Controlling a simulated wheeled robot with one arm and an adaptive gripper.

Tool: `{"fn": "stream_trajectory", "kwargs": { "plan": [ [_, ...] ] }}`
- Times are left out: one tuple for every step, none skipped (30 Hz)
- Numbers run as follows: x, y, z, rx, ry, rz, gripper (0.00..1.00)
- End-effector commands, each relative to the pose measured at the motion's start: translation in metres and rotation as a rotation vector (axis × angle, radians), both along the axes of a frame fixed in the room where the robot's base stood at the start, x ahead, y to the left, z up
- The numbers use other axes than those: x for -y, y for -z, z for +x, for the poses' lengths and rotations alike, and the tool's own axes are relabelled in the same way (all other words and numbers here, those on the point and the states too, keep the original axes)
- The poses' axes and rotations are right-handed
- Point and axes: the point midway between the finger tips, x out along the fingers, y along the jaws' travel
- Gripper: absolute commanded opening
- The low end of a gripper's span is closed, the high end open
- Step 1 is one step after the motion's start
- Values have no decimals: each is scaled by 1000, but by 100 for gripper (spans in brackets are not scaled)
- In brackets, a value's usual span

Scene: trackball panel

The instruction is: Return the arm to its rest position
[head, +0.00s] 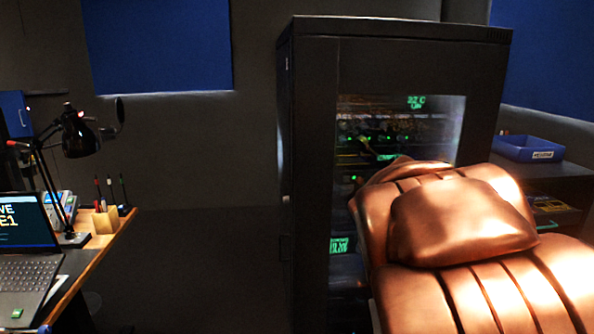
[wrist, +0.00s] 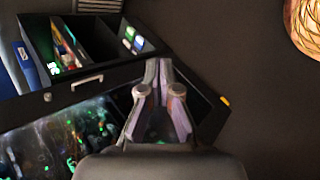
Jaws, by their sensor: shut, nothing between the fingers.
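My gripper (wrist: 158,74) shows in the lower middle of the wrist view. Its two fingers come together at the tips, and nothing is held between them. Behind the fingers in that view is a dark cabinet with open compartments (wrist: 86,42) and a glassy front with green lights. I cannot tell how far the fingers are from it. My gripper is not visible there. No trackball can be made out.
A dark rack cabinet (head: 308,130) with green displays stands in the head view's middle. A blue tray (head: 528,148) sits on a low cabinet at right. The floor between desk and rack looks clear.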

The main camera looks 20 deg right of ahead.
Motion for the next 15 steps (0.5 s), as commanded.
{"fn": "stream_trajectory", "kwargs": {
  "plan": [
    [-29, -6, -6, 37, 22, 74, 0],
    [-46, -3, -10, 59, 41, 119, 0],
    [-70, 2, -17, 80, 66, 182, 0],
    [-87, 6, -23, 89, 87, 228, 0],
    [-105, 9, -29, 96, 107, 272, 0],
    [-128, 10, -37, 106, 131, 332, 0],
    [-145, 12, -43, 109, 149, 374, 0],
    [-161, 14, -50, 108, 166, 414, 0],
    [-182, 15, -59, 103, 188, 466, 0],
    [-197, 15, -66, 99, 205, 501, 0],
    [-210, 15, -73, 93, 218, 533, 0],
    [-227, 15, -82, 83, 236, 570, 0],
    [-237, 15, -88, 74, 250, 595, 0],
    [-247, 15, -94, 65, 260, 617, 0],
    [-258, 15, -101, 53, 272, 641, 0]
  ]
}}
